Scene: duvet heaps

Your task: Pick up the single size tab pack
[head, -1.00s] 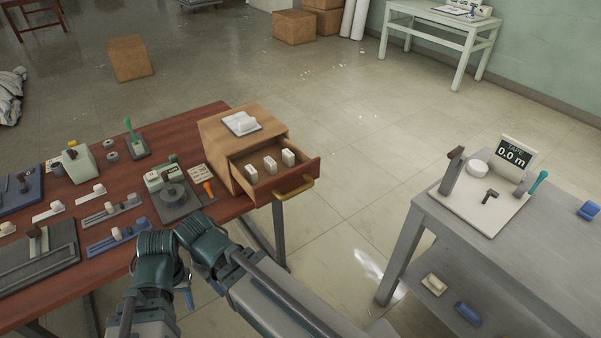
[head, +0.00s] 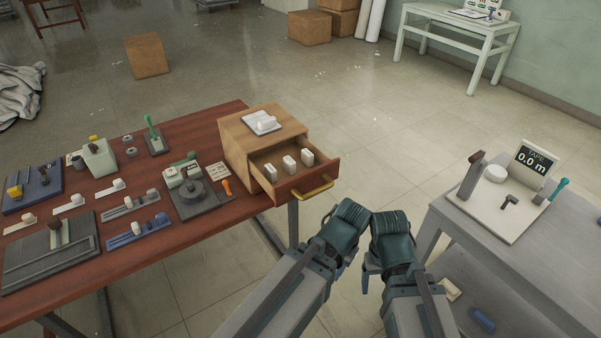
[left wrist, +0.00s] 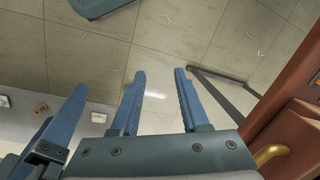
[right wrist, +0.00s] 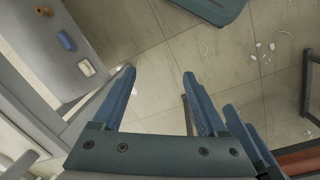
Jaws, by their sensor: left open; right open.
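Three small white blocks stand in a row in the open drawer (head: 324,171) of a wooden box: a left one (head: 271,173), a middle one (head: 289,164) and a right one (head: 307,157). They look like packs, but no size marking is readable. My right gripper (head: 370,277) hangs over the floor gap between the two tables, its fingers mostly hidden by the arm. In the right wrist view its fingers (right wrist: 157,85) are apart and empty. My left gripper is close beside it; in the left wrist view its fingers (left wrist: 160,88) are apart and empty.
The red-brown table (head: 150,262) holds several devices and sliders. A brass drawer handle (head: 313,189) juts toward my arms. The grey table (head: 437,222) at right carries a tape display (head: 533,161); its lower shelf holds a cream block (head: 451,290) and a blue block (head: 482,320).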

